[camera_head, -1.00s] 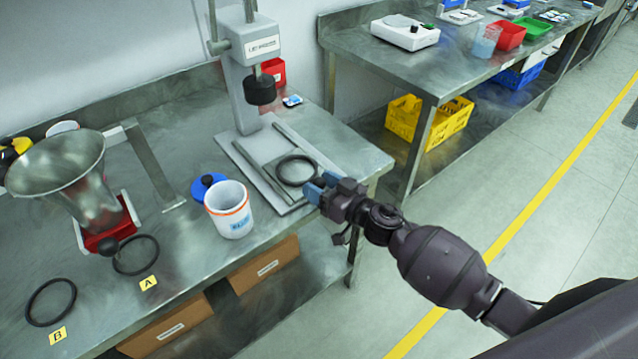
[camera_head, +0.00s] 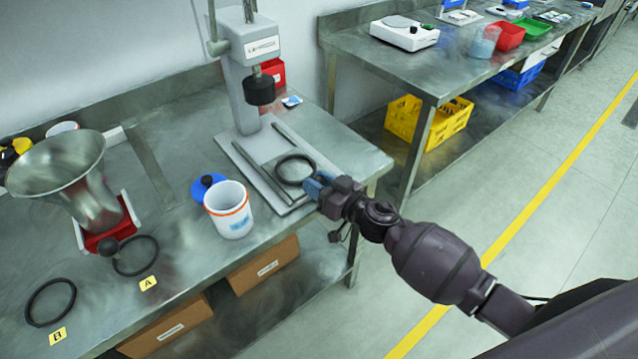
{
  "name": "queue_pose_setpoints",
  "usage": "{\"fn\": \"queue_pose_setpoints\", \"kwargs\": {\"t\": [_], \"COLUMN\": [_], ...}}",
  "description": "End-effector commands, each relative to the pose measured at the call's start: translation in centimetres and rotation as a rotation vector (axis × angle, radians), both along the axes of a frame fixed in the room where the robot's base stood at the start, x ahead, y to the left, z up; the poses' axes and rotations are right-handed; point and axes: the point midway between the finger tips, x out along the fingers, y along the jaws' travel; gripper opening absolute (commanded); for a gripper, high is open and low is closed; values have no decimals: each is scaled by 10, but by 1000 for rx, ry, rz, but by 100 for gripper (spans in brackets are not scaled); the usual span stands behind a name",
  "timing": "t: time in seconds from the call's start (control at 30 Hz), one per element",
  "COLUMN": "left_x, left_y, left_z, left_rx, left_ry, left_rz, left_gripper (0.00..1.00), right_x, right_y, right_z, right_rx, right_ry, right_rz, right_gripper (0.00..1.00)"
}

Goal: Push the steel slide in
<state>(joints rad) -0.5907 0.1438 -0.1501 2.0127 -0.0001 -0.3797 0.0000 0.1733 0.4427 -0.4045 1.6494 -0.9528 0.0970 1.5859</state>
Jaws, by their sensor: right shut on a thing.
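The steel slide (camera_head: 294,170) lies flat between two rails on the grey base of a press (camera_head: 246,85), at its front right end. A black ring (camera_head: 310,159) lies on it. My right gripper (camera_head: 316,185), with blue fingertips, is at the slide's near outer end, beside the ring. It is shut on the slide's end; the fingers hide the exact part held. The black press head (camera_head: 260,91) hangs above the rails, behind the ring. My left gripper is not in view.
A white tub (camera_head: 230,212) stands left of the press base, with a blue lid (camera_head: 207,185) behind it. A steel funnel (camera_head: 62,172) on a red base (camera_head: 108,232) stands at the left. Two black rings lie near labels A (camera_head: 148,282) and B (camera_head: 58,335).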

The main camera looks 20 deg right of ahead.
Motion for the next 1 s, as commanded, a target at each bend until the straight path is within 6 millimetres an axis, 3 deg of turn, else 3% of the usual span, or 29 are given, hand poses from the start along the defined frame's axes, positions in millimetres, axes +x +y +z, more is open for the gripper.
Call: {"fn": "queue_pose_setpoints", "kwargs": {"t": [0.27, 0.63, 0.67, 0.7, 0.8, 1.0], "left_x": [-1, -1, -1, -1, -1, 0], "left_y": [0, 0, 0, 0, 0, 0], "left_z": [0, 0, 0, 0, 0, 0], "left_rx": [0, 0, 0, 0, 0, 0], "left_ry": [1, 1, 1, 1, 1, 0], "left_rz": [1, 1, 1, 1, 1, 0], "left_gripper": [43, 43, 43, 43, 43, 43], "right_x": [35, 38, 38, 38, 38, 38], "right_y": [12, 14, 14, 14, 14, 14], "right_z": [1, 1, 1, 1, 1, 1], "right_rx": [1, 0, 0, 0, 0, 0], "right_ry": [-2, -1, -1, -1, -1, -1], "right_rz": [-1, -1, -1, -1, -1, -1], "right_gripper": [0, 0, 38, 44, 58, 58]}}
